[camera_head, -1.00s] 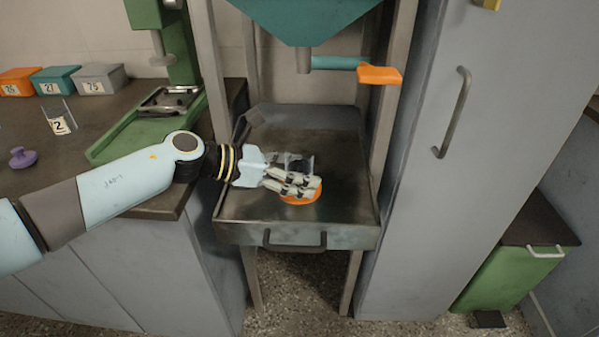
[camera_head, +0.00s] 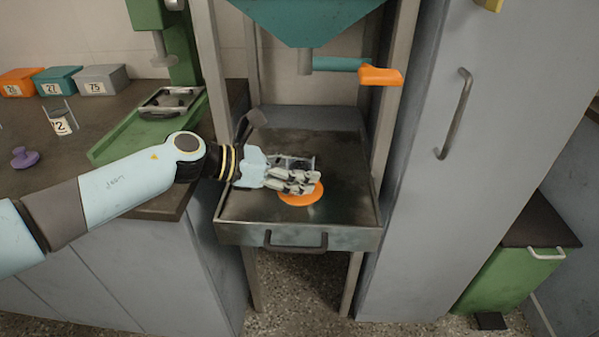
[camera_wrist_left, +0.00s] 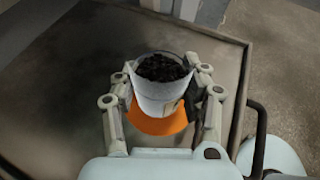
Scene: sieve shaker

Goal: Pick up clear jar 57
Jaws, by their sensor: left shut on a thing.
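A clear jar (camera_head: 298,162) is held in the fingers of my left gripper (camera_head: 309,182), over the metal tray (camera_head: 345,205) under the hopper. The left wrist view shows the jar (camera_wrist_left: 157,90) upright between the two fingers of the gripper (camera_wrist_left: 163,92), with dark granules inside. I cannot read a number on this jar. An orange disc (camera_head: 300,197) lies on the tray below it, with a gap showing between them. My right gripper is in neither view.
The teal hopper (camera_head: 300,15) with an orange handle (camera_head: 380,76) hangs above, between metal posts. A grey cabinet (camera_head: 450,200) stands at right. On the left counter are another clear jar (camera_head: 62,122), a purple knob (camera_head: 24,158) and numbered boxes (camera_head: 103,79).

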